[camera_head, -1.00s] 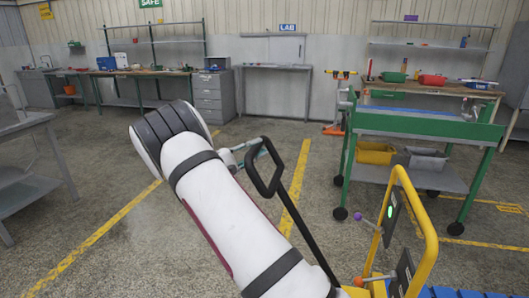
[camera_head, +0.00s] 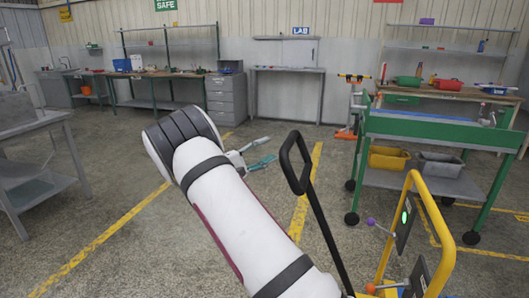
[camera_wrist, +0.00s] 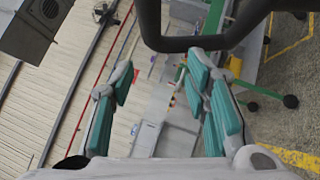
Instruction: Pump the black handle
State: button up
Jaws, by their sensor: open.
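The black handle (camera_head: 299,187) is a closed loop on top of a slanted black pole, which runs down to a yellow-framed cart at the lower right of the head view. My gripper (camera_head: 268,151) is just left of the loop in that view, with its fingers spread and empty, pointing right. There is a gap in the picture between the fingers and the loop. In the wrist view, the handle (camera_wrist: 200,43) crosses the top as a thick dark bar, above my open teal-padded fingers (camera_wrist: 165,70). It is not between the pads, and I cannot tell its exact depth.
The yellow frame (camera_head: 447,250) carries a dark panel with a green light and a purple-tipped lever (camera_head: 372,222). A green wheeled workbench (camera_head: 440,130) with bins stands behind it. A grey table (camera_head: 45,125) is at the left. The floor between is clear.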

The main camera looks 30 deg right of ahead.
jog(key=shift+a, duration=0.1)
jog(key=v, duration=1.1)
jog(key=shift+a, duration=0.4)
jog(key=shift+f, duration=0.1)
